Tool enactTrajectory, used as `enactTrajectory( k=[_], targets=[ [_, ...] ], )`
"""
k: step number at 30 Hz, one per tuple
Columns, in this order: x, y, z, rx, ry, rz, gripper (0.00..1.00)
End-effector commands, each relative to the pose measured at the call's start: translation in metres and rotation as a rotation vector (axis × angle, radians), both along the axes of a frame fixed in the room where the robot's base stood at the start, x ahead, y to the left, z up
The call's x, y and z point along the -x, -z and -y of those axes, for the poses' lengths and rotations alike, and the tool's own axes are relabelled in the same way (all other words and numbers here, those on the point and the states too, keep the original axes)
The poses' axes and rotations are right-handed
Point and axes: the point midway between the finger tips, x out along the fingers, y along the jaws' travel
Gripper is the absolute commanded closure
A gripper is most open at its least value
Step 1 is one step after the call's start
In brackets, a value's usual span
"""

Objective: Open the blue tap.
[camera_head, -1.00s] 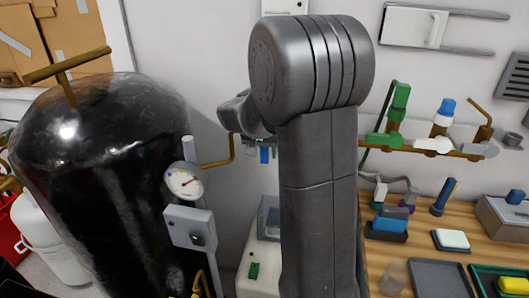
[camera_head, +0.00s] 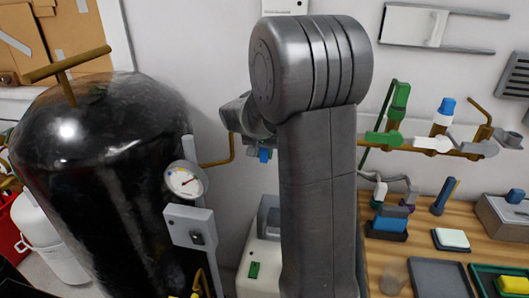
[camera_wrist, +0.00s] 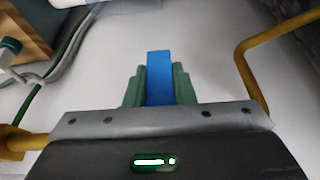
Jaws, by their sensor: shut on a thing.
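The blue tap's handle (camera_wrist: 159,80) stands upright in the middle of the wrist view. My gripper (camera_wrist: 158,68) has its two green fingers on either side of it and is shut on it. In the head view, a small blue part of the tap (camera_head: 264,156) shows just left of my arm, by the wall. My arm hides the rest of the tap and most of my gripper there.
A brass pipe (camera_head: 231,148) runs beside the tap from a black tank (camera_head: 95,165) with a gauge (camera_head: 185,181). Right of my arm are green, white and grey taps on a brass rail (camera_head: 463,154), above a wooden bench (camera_head: 417,246).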

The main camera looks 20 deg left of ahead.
Motion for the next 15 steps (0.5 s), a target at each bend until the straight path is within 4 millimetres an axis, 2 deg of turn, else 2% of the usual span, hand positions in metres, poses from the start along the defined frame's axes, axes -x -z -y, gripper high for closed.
enactTrajectory(
  k=[8, 15],
  targets=[
    [0.000, 0.000, -0.004, -0.148, 0.003, -0.033, 1.00],
    [0.001, 0.000, -0.011, -0.361, 0.005, -0.082, 1.00]
  ],
)
